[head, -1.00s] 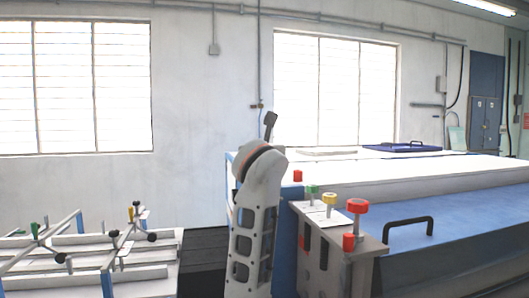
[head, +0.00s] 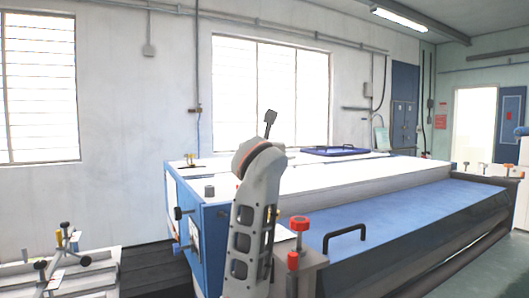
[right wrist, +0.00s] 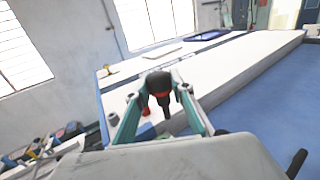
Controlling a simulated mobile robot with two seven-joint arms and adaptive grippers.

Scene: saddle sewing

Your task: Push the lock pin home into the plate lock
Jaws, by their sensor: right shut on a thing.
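My right gripper (right wrist: 158,100) shows in the right wrist view, its two teal fingers shut on a black-headed pin with a red band (right wrist: 160,84), which looks like the lock pin. The pin's lower end is partly hidden, and I cannot tell whether it touches anything. In the head view a pale link of my arm stands upright in the middle; no gripper can be made out there. I cannot make out the plate lock for certain. A grey bracket (head: 313,257) with red-topped knobs (head: 300,223) is just right of my arm link. My left gripper is not in view.
A long bench with a blue front top (head: 400,213) and white rear top fills the right. A black handle (head: 344,237) rises from it. A blue tray (head: 335,151) lies at the back. A white rack with black knobs (head: 60,279) stands low at left.

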